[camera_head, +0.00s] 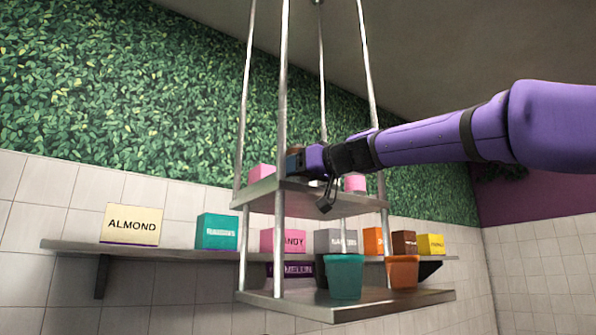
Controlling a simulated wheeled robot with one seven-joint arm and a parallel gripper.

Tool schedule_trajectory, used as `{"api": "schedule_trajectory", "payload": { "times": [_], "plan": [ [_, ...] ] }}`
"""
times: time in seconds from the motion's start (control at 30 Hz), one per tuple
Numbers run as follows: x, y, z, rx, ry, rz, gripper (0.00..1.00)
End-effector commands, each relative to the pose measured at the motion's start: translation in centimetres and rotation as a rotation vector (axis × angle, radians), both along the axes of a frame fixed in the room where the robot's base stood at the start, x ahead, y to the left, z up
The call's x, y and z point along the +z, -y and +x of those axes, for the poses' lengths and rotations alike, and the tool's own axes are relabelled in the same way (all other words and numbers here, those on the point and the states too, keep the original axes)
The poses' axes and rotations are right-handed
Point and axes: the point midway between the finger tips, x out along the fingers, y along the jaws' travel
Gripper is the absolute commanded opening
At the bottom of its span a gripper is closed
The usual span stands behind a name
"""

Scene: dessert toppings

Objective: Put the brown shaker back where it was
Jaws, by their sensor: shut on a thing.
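My gripper (299,163) reaches in from the right at the upper shelf (330,205) of a hanging metal rack. It is shut on the brown shaker (296,150), of which only a small brown part shows at the top. The gripper hides the rest, so I cannot tell whether the shaker's base touches the shelf. A pink item (261,173) stands on the upper shelf left of the gripper. Another pink item (355,183) stands on it to the right.
Metal rods of the rack (282,100) rise close around my gripper. The lower shelf (300,303) holds a teal cup (344,275) and an orange cup (402,271). Behind, a wall shelf (180,250) carries several labelled boxes, including ALMOND (132,225).

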Motion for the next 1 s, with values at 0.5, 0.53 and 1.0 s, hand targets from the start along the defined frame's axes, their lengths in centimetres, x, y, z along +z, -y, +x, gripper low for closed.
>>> {"api": "schedule_trajectory", "payload": {
  "times": [0.5,0.53,1.0],
  "plan": [
    [-0.1,0.0,0.0,0.0,0.0,0.0,0.83],
    [0.0,0.0,0.0,0.0,0.0,0.0,0.83],
    [0.1,5.4,-4.7,-0.002,0.001,0.001,0.83]
  ]
}}
